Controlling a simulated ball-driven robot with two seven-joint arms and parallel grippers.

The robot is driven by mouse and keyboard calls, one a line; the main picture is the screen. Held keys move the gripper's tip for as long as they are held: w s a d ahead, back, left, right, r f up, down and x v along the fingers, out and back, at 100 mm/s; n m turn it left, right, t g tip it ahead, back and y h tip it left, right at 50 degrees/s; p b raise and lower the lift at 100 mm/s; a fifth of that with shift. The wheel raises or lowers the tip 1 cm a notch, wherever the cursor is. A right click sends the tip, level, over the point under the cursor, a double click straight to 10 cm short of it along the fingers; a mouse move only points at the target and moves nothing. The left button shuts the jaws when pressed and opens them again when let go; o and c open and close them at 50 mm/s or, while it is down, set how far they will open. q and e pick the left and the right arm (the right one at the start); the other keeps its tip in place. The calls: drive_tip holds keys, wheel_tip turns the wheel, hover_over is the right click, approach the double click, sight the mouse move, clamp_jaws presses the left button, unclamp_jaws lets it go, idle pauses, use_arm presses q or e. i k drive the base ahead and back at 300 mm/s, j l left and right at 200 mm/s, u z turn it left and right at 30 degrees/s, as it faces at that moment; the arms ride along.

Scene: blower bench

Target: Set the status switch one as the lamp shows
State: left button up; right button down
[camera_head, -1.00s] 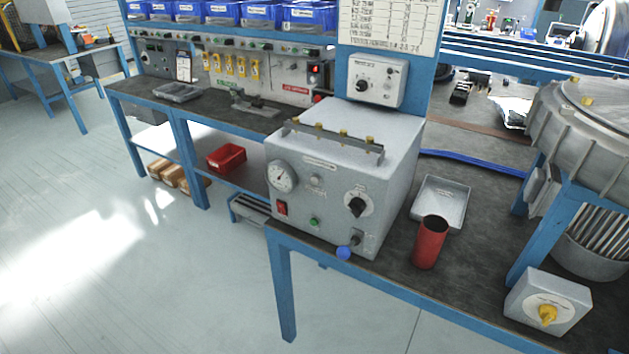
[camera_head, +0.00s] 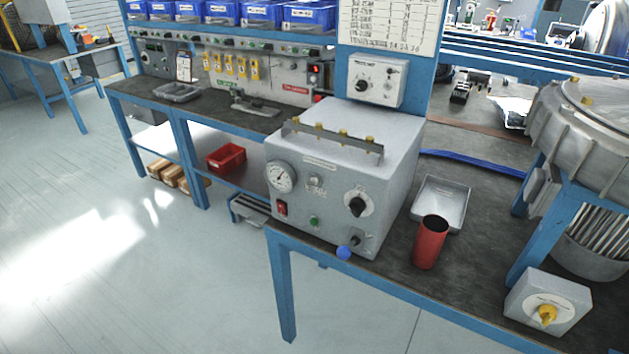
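A grey box with a yellow rotary knob (camera_head: 545,313) sits on the bench at the lower right; its dial text is too small to read. A panel lamp unit (camera_head: 315,74) with a red light shows on the back wall panel. A wall box (camera_head: 377,80) has a black knob. I cannot tell which control is status switch one. Neither of my grippers shows in the head view.
A red cup (camera_head: 430,242) and a grey tray (camera_head: 440,204) stand right of the test unit. A large metal housing (camera_head: 590,130) on a blue frame fills the right side. A blue ball-like knob (camera_head: 344,253) is at the bench's front edge. The floor at left is clear.

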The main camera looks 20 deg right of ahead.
sight(548, 313)
drive_tip(key=l+z, duration=0.15)
drive_tip(key=z, duration=2.1)
drive_tip(key=u, duration=1.65)
drive_tip(key=k+l, duration=0.1)
drive_tip(key=k, duration=0.4)
